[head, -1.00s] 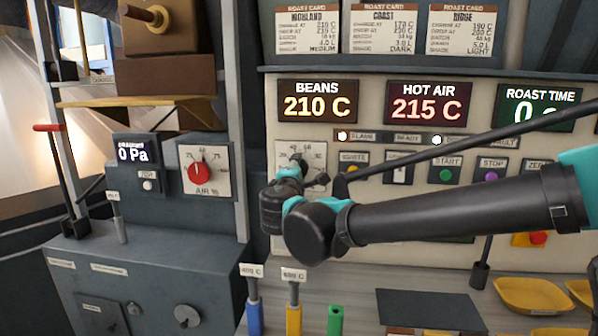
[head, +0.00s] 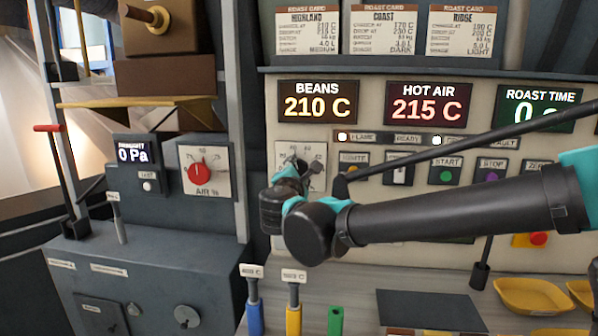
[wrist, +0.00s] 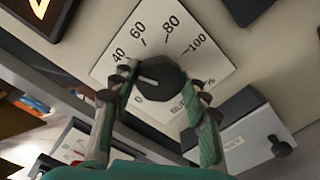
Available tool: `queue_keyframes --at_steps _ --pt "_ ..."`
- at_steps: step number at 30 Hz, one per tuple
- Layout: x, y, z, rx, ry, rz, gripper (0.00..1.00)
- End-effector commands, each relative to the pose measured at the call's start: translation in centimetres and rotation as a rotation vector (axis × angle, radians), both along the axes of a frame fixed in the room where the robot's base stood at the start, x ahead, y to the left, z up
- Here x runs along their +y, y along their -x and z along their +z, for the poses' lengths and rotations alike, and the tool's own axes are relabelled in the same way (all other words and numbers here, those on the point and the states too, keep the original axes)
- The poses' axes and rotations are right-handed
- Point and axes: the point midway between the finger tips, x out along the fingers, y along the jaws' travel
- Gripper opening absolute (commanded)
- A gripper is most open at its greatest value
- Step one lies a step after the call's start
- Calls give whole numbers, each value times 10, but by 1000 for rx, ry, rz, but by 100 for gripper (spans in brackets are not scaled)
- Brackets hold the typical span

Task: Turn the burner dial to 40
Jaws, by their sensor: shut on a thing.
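The burner dial (wrist: 160,86) is a dark round knob on a white tilted scale plate, marked 0, 40, 60, 80 and 100 in the wrist view. Its white pointer line points left, between the 0 and 40 marks, near a stretch of scale hidden by a finger. My gripper (wrist: 166,84) is shut on the dial, one finger on each side of it. In the head view, the top of the burner plate (head: 290,149) shows above my gripper (head: 304,168), which hides the knob.
A red air dial (head: 197,172) is on the panel to the left. The ignite button (head: 353,170), start button (head: 446,175) and stop button (head: 491,175) are to the right of the burner plate. Displays (head: 318,102) are above.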

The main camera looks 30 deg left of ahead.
Motion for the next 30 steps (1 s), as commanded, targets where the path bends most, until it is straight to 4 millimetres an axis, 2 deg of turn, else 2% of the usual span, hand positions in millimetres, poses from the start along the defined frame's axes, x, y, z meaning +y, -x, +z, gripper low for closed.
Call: queue_keyframes --at_steps 5,6,11,22,26,30 --pt "0 1 -1 2 -1 1 16" --pt "0 1 -1 2 -1 1 46" --pt "0 1 -1 2 -1 1 66" --pt "-1 5 0 2 -2 2 66" --pt "-6 20 0 1 -1 3 66" --pt "-14 48 0 1 -2 5 66"
